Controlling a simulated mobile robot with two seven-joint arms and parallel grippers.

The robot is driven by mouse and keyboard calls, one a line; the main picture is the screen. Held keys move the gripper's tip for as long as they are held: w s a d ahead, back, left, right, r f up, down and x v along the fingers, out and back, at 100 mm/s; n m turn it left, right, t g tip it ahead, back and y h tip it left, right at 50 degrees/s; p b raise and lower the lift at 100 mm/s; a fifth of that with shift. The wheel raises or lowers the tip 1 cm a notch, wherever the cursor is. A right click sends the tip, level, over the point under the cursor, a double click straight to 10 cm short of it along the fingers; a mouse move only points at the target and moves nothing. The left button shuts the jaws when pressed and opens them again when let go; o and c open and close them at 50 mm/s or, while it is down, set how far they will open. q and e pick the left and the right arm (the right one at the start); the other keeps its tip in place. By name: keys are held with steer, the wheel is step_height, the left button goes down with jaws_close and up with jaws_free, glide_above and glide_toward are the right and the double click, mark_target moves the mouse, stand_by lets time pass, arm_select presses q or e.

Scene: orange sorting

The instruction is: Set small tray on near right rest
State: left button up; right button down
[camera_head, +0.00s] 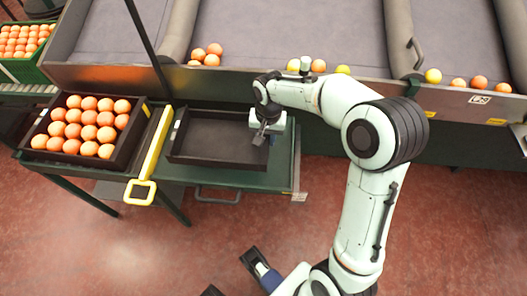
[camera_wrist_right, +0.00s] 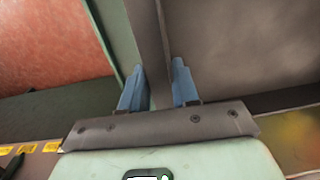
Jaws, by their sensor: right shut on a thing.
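The small tray (camera_head: 212,148) is dark, shallow and empty, over the green stand's top (camera_head: 278,172). I cannot tell whether it touches the top or sits slightly above it. My right gripper (camera_head: 262,135) is at the tray's right end. In the right wrist view, its blue fingers (camera_wrist_right: 156,90) are on either side of the tray's thin dark wall (camera_wrist_right: 148,40), shut on it.
A dark tray full of oranges (camera_head: 40,154) stands left, beyond a yellow-edged bar (camera_head: 150,155). The grey conveyor (camera_head: 290,40) runs behind, with a few loose fruits along its edge. A green crate of oranges (camera_head: 42,70) is far left. Red floor (camera_head: 130,255) lies open in front.

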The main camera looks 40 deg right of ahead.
step_height(320, 180, down, 8)
steer(key=shift+r+b, duration=0.1)
steer(key=shift+b, duration=0.7)
arm_select(q)
steer(key=w+f, duration=0.1)
steer(key=w+a+f+t, duration=0.1)
steer(key=w, duration=0.1)
steer(key=shift+a+f, duration=0.1)
arm_select(e)
steer(key=c, duration=0.8)
jaws_free()
steer(key=shift+c, duration=0.2)
step_height(320, 180, up, 11)
steer(key=p, duration=0.2)
steer(key=shift+s+d+p, duration=0.1)
steer(key=shift+d+p, duration=0.05)
steer(key=shift+p, duration=0.2)
steer(key=shift+r, duration=0.55)
arm_select(q)
steer(key=shift+g, duration=0.6)
steer(key=s+r, duration=0.1)
steer(key=s+d+r, duration=0.1)
steer(key=s+r, duration=0.1)
steer(key=shift+s+d+r, duration=0.1)
steer(key=shift+s, duration=0.1)
